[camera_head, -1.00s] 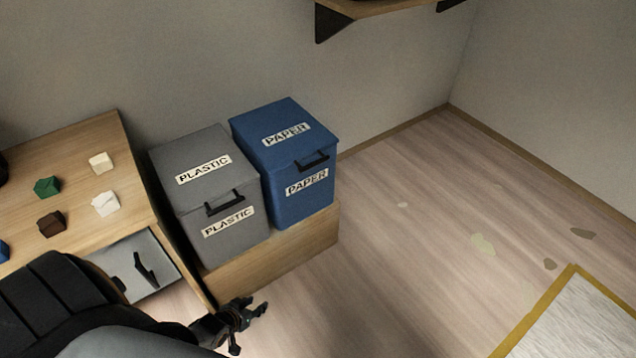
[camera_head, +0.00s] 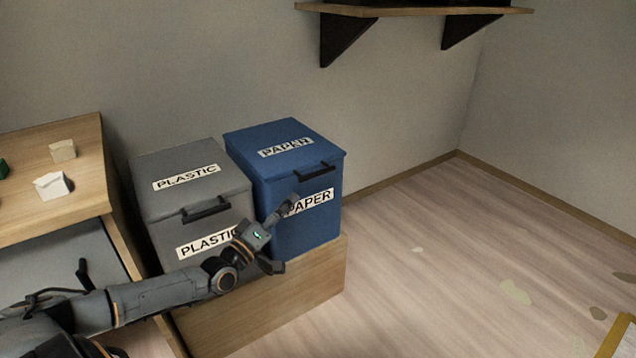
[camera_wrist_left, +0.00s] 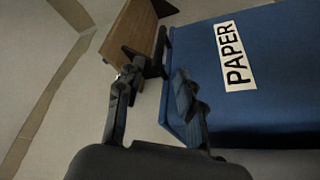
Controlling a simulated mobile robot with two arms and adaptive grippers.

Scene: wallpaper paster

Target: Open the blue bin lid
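The blue bin (camera_head: 300,231) marked PAPER stands on a wooden base, and its lid (camera_head: 330,150) is closed. A black handle (camera_head: 316,172) sits on the lid's front edge. My left gripper (camera_head: 280,237) is in front of the bin, below the handle, and overlaps part of the front label. In the left wrist view its fingers (camera_wrist_left: 157,76) are spread apart with nothing held between them. Contact with the bin cannot be told. My right gripper is not in view.
A grey PLASTIC bin (camera_head: 190,190) stands left of the blue bin on the wooden base (camera_head: 290,304). A wall shelf (camera_head: 405,10) hangs above right. The floor (camera_head: 430,240) to the right is mostly clear.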

